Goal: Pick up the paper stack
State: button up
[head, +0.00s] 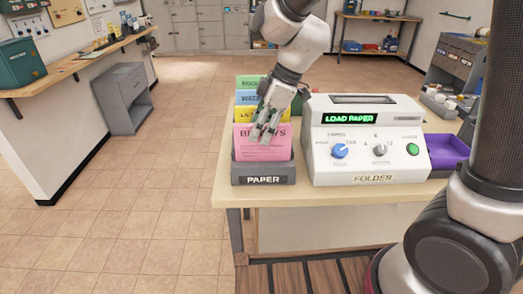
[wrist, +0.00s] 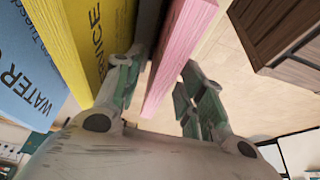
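Several colored paper stacks stand upright in a gray holder labeled PAPER (head: 237,176) on the table. The pink stack (head: 262,148) is at the front, with yellow (head: 243,113), blue (head: 244,97) and green (head: 246,81) stacks behind it. My gripper (head: 267,124) points down at the top of the pink stack. In the wrist view, the pink stack (wrist: 178,50) lies between my open fingers (wrist: 160,88). One finger is in the gap between the pink and yellow (wrist: 98,40) stacks, the other on the pink stack's outer side. Gaps show beside the pink paper.
A white folder machine (head: 365,140) showing LOAD PAPER stands right beside the holder. A purple tray (head: 447,152) is at its right. A wall shelf (head: 90,60) and a gray cabinet (head: 124,98) are at the left. The tiled floor between is clear.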

aim_at(263, 151)
jog(key=shift+x, duration=1.5)
jog(key=shift+d+f, duration=0.15)
jog(key=shift+f, duration=0.1)
jog(key=shift+c, duration=0.4)
grip_shut()
